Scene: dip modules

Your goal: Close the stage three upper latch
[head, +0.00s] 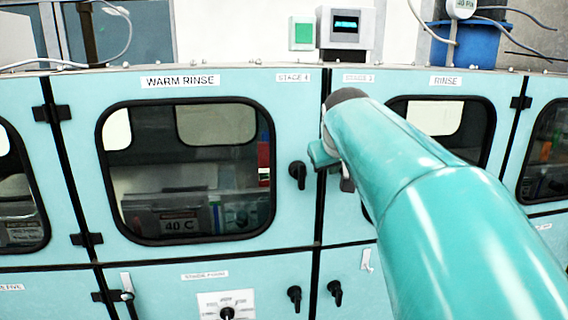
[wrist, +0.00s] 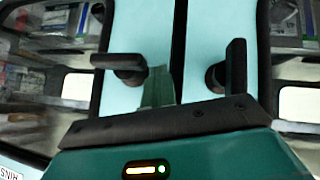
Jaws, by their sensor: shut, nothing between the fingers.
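The stage three upper latch (wrist: 122,64) is a black knob with a bar handle lying sideways, on the left of the dark door seam in the upside-down wrist view. My gripper (wrist: 158,86) is shut and empty, its green fingertips beside the hub end of that handle, on the seam side. They overlap its edge in the picture; I cannot tell if they touch. In the head view my arm covers most of this latch; part of my gripper (head: 322,155) shows left of the arm. The stage three door (head: 395,82) carries a RINSE label.
The stage four upper latch (head: 298,175) stands upright just left of the seam, and shows in the wrist view (wrist: 232,68) right of my fingers. Lower latches (head: 294,298) (head: 335,292) sit below. The WARM RINSE window (head: 187,168) is left.

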